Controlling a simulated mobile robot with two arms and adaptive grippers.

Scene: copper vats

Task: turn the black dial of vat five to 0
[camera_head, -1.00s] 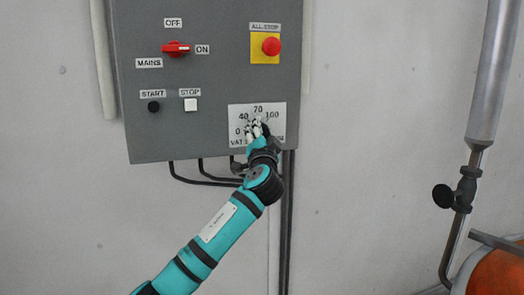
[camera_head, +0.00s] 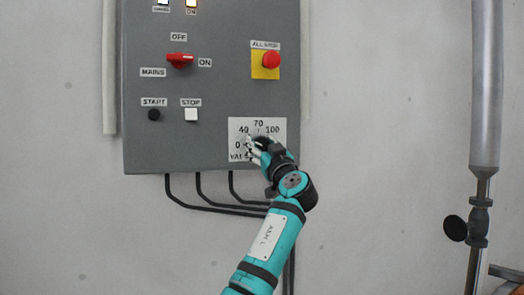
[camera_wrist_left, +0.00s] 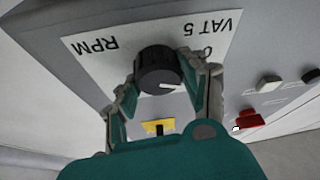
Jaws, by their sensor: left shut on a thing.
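The black dial (camera_wrist_left: 160,68) of vat five sits on a white scale plate (camera_wrist_left: 105,58) marked VAT 5, RPM and 0 in the left wrist view. Its white pointer line points right and slightly down, lower in that picture than the 0. My left gripper (camera_wrist_left: 163,82) is shut on the dial, one finger on each side. The right gripper is not in view.
The grey panel (camera_head: 210,115) also bears a red mains switch (camera_head: 180,60), a red all-stop button (camera_head: 271,60) on yellow, a black start button (camera_head: 154,115) and a white stop button (camera_head: 191,115). Cables (camera_head: 205,208) hang below. A vertical pipe (camera_head: 486,90) stands at the right.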

